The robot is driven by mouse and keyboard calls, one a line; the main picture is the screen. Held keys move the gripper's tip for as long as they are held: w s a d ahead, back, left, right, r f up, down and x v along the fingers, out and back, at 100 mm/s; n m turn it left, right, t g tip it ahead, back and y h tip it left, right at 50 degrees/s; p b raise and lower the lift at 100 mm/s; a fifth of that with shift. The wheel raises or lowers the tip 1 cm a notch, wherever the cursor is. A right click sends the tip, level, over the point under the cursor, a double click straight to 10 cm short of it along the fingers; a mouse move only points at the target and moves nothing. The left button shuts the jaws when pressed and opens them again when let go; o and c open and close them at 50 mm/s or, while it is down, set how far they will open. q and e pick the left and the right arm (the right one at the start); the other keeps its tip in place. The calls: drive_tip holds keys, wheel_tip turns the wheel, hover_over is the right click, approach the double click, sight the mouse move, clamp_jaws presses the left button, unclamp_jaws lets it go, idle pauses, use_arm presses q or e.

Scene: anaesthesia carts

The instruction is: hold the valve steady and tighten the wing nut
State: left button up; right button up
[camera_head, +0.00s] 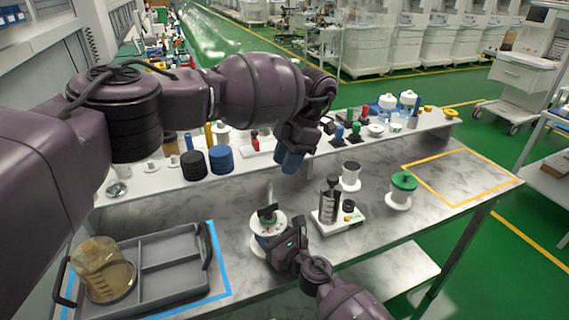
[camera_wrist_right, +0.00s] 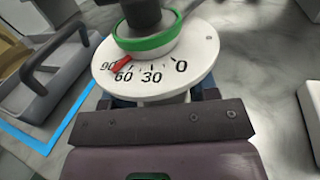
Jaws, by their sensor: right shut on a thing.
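The valve (camera_head: 262,229) stands on the marble-look table, with a white dial disc and a dark piece on top that may be the wing nut (camera_head: 268,211). In the right wrist view the valve dial (camera_wrist_right: 203,52) shows marks from 0 to 90, a red pointer and a green ring under the dark top piece (camera_wrist_right: 142,14). My right gripper (camera_head: 275,248) is shut on the valve below its dial; its fingers are mostly hidden by the disc. My left gripper (camera_head: 291,160) points down, above and behind the valve, apart from it. Its blue tips show, but their gap does not.
A grey divided tray (camera_head: 172,262) with a tan jar (camera_head: 103,268) lies left. A white block with dark cylinders (camera_head: 335,222), a white spool (camera_head: 350,176) and a green-topped spool (camera_head: 402,188) stand right. A back shelf holds several small items. The yellow-marked area (camera_head: 463,178) is clear.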

drive_tip(key=o, duration=1.3)
